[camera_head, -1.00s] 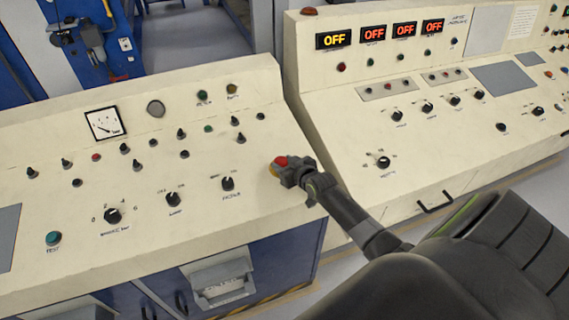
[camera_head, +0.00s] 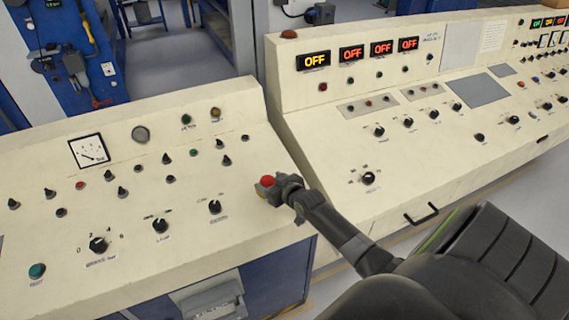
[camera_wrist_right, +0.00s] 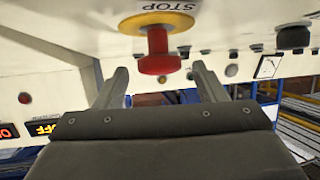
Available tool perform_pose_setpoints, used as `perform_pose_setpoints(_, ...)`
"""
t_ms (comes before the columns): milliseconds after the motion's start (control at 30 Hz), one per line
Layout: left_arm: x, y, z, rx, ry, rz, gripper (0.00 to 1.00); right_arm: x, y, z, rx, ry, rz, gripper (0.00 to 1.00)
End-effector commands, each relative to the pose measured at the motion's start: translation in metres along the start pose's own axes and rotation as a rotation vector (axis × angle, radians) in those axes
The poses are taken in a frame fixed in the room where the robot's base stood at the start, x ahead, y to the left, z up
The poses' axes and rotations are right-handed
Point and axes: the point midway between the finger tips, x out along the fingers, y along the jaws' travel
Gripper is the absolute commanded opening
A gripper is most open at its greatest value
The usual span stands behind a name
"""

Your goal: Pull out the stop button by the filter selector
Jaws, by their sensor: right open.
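The stop button (camera_head: 267,181) is a red knob at the right end of the near cream console's sloped panel. In the right wrist view the red stop button (camera_wrist_right: 158,50) stands out on a stem from a yellow plate (camera_wrist_right: 157,20) lettered STOP. My right gripper (camera_head: 280,185) is just right of the button. In the right wrist view its two fingers (camera_wrist_right: 160,82) are apart, one on each side below the button, with a gap to it. The nearest black selector knob (camera_head: 215,207) is left of the button; its label is too small to read. My left gripper is not in view.
The near console (camera_head: 200,250) carries several black knobs, small lamps and a dial gauge (camera_head: 89,151). A second console (camera_head: 330,150) with lit OFF displays (camera_head: 314,60) stands to the right. A black handle (camera_head: 421,214) projects from its front.

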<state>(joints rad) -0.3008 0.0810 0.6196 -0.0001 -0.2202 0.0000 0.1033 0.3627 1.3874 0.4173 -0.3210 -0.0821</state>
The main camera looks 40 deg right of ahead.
Motion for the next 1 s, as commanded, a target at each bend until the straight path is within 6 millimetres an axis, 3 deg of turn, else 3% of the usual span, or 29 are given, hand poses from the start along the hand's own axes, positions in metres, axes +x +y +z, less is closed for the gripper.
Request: perform_pose_setpoints(1000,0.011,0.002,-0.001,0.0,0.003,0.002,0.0,-0.159,0.001,0.001,-0.003,0.001,0.001,0.64)
